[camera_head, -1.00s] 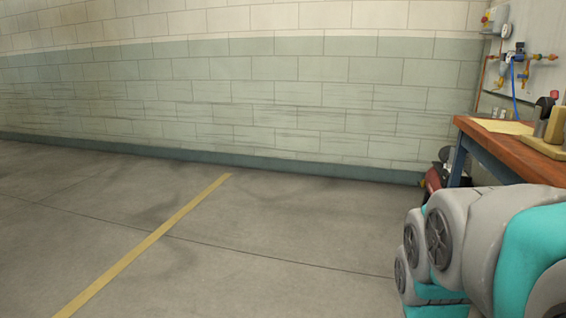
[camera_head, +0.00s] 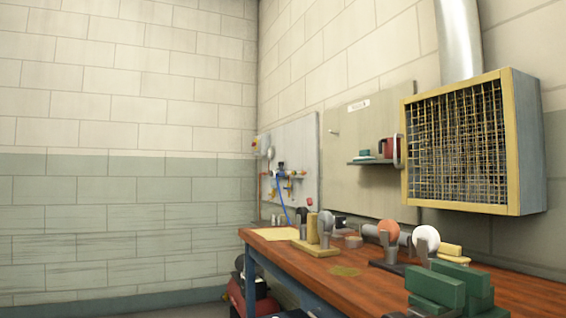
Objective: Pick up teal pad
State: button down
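A small teal item (camera_head: 366,153), which may be the teal pad, lies on a small wall shelf (camera_head: 372,162) beside a dark red mug-like object (camera_head: 387,147). It is too small to make out clearly. Dark green blocks (camera_head: 436,287) sit at the near right end of the wooden workbench (camera_head: 310,262); I cannot tell whether any of them is a pad. My gripper does not show in the current view.
The bench also holds a yellow sheet (camera_head: 277,234), upright tools on stands and a round white-faced tool (camera_head: 426,238). A yellow-framed wire-mesh box (camera_head: 458,145) juts from the wall above. A red machine (camera_head: 237,298) stands under the bench's left end.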

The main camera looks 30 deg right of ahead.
aim_at(364, 154)
jog(key=z, duration=1.5)
